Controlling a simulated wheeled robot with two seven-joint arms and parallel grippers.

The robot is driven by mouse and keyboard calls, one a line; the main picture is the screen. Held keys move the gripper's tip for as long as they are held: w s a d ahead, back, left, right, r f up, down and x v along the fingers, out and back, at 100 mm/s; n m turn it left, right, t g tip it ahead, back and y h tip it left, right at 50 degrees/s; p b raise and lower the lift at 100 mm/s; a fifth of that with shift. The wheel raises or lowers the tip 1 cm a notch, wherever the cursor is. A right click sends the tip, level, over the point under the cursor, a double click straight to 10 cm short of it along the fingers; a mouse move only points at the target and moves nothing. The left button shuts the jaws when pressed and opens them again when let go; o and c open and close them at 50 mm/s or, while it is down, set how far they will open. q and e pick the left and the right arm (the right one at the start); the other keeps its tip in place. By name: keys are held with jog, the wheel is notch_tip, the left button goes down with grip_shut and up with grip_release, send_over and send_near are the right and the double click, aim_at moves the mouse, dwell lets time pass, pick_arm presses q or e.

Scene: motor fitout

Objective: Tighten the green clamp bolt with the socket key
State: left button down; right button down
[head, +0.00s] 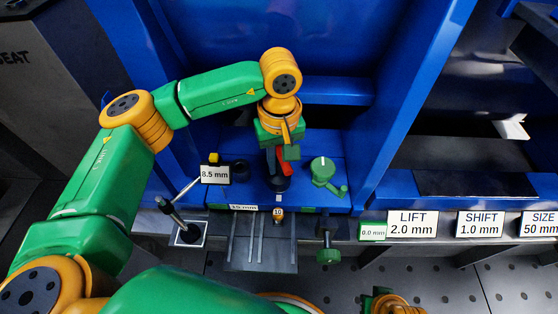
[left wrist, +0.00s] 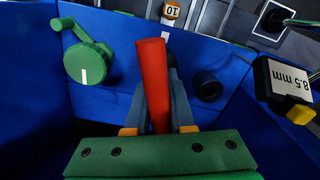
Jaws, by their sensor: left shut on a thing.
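My left gripper (head: 280,165) is shut on a red-handled tool, the socket key (head: 286,168), above the blue block. In the left wrist view the red handle (left wrist: 155,85) stands between the two grey fingers (left wrist: 160,122), slightly tilted. The key's lower end is largely hidden by the handle and gripper. I cannot make out the green clamp bolt for certain. A green crank (head: 323,171) with a white mark is right of the gripper; it also shows in the left wrist view (left wrist: 88,62). A green knob (head: 328,256) is lower down. Part of my right wrist shows at the bottom edge, its fingers unclear.
A dark round post (head: 239,171) stands left of the gripper, beside an 8.5 mm gauge (head: 214,174). A small part marked 10 (head: 278,215) is at the block's front, above a grey slotted plate (head: 262,254). Blue walls rise on both sides.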

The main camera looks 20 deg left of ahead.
pick_arm(q)
jog(key=shift+r+n, duration=0.15)
jog(key=shift+n, duration=0.15)
notch_tip(320, 180, up, 8)
jog(key=p, duration=0.6)
jog(key=shift+f, duration=0.25)
jog(key=shift+f, duration=0.1)
